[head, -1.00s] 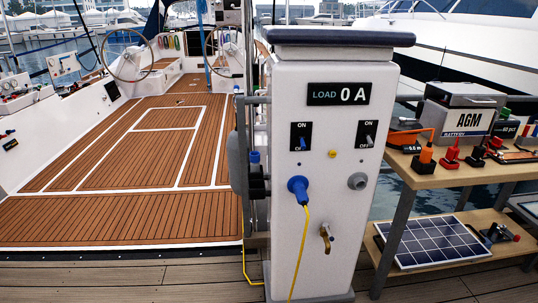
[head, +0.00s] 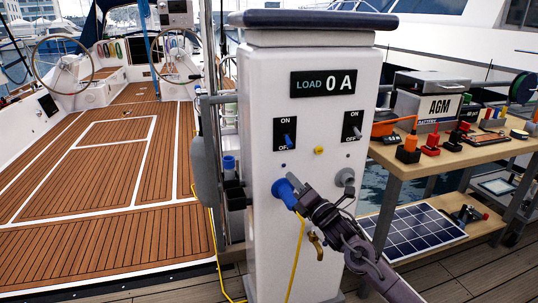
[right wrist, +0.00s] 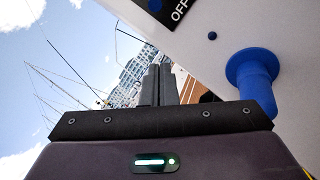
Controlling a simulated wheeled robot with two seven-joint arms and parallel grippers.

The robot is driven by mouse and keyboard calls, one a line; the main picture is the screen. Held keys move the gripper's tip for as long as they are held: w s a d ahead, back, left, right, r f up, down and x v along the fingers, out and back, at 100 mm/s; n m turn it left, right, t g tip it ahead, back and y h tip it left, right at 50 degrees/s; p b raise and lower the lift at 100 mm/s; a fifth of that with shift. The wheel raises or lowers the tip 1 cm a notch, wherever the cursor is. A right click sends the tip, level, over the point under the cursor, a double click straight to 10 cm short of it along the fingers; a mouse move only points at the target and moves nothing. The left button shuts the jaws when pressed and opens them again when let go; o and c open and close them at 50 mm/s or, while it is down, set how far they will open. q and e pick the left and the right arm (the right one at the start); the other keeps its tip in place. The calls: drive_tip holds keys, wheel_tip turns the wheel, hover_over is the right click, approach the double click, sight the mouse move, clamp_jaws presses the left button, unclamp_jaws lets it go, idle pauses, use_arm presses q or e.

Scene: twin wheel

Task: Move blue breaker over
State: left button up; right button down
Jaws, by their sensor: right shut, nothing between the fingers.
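The blue breaker (head: 287,139) is a small blue lever on a black ON/OFF plate, at the left of the white pedestal (head: 262,222); it sits low, near OFF. A second plate with a grey breaker (head: 356,131) is to its right. My right gripper (head: 294,181) is shut and empty, below the blue breaker and in front of the blue plug (head: 284,192). In the right wrist view its closed fingers (right wrist: 156,85) are left of the blue plug (right wrist: 252,78); only the OFF label of a plate shows there. My left gripper is out of view.
A yellow cable (head: 296,255) hangs from the plug. A grey socket (head: 345,178) and a brass tap (head: 316,243) are close to my right arm. A workbench (head: 408,166) with a battery (head: 432,100) and tools stands at right. Boat deck lies at left.

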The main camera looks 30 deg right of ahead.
sight(288, 140)
drive_tip(key=shift+s+d+r, duration=0.1)
drive_tip(key=x, duration=0.9)
drive_tip(key=shift+w+r+p, duration=0.15)
drive_tip(key=shift+w+p, duration=0.1)
drive_tip(key=shift+p, duration=0.15)
drive_tip(key=shift+w+d+r, duration=0.15)
drive_tip(key=shift+w+r, duration=0.05)
drive_tip(key=shift+w, duration=0.05)
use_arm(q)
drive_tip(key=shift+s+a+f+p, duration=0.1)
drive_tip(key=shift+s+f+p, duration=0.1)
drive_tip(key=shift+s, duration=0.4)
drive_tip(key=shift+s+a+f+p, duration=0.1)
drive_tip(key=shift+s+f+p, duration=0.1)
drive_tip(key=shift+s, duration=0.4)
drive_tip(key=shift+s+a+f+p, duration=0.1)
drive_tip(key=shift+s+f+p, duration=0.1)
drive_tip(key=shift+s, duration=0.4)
use_arm(e)
drive_tip(key=shift+s+d+r, duration=0.35)
drive_tip(key=shift+s+d, duration=0.05)
drive_tip(key=shift+d, duration=0.25)
drive_tip(key=shift+s+d+r, duration=0.35)
drive_tip(key=shift+s+d, duration=0.1)
drive_tip(key=shift+d, duration=0.15)
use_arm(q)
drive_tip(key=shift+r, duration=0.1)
use_arm(e)
drive_tip(key=shift+r, duration=0.1)
